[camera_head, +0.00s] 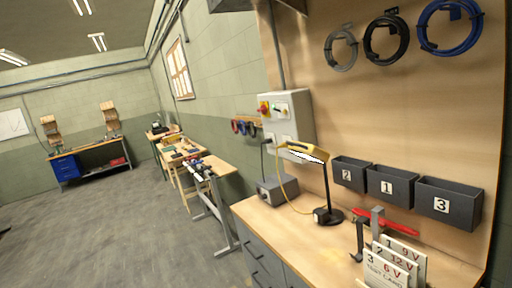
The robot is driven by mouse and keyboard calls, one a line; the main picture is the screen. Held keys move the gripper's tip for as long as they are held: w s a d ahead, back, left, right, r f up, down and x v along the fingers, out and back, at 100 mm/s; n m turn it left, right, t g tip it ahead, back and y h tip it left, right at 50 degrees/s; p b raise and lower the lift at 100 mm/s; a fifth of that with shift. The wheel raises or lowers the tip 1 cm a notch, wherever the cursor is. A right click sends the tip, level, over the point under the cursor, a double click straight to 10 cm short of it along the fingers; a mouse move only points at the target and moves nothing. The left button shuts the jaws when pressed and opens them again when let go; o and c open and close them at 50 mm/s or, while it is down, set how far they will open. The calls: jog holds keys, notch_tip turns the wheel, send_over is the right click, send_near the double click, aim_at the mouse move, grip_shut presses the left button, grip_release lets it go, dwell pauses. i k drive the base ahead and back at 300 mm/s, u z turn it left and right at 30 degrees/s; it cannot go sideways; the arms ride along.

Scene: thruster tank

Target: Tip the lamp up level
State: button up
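The lamp stands on the wooden workbench to the right of the middle. Its yellow head (296,148) sits on top of a thin dark stem (326,187) that rises from a round black base (328,216). The head slopes down to the right in the picture, and a bright white strip shows along it. The picture itself is tilted, so I cannot tell the head's true angle. A yellow cable hangs from near the head to the bench. No part of my gripper that I can be sure of shows.
A grey box (277,190) stands left of the lamp on the workbench (265,222). Numbered bins (392,186) hang on the wall behind. Right of the lamp are a red-and-grey tool (400,225) and white numbered cards (388,268). Open floor (130,230) lies to the left.

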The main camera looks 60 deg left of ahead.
aim_at(310, 151)
jog(key=u, duration=0.55)
jog(key=i, duration=1.6)
jog(key=z, duration=0.05)
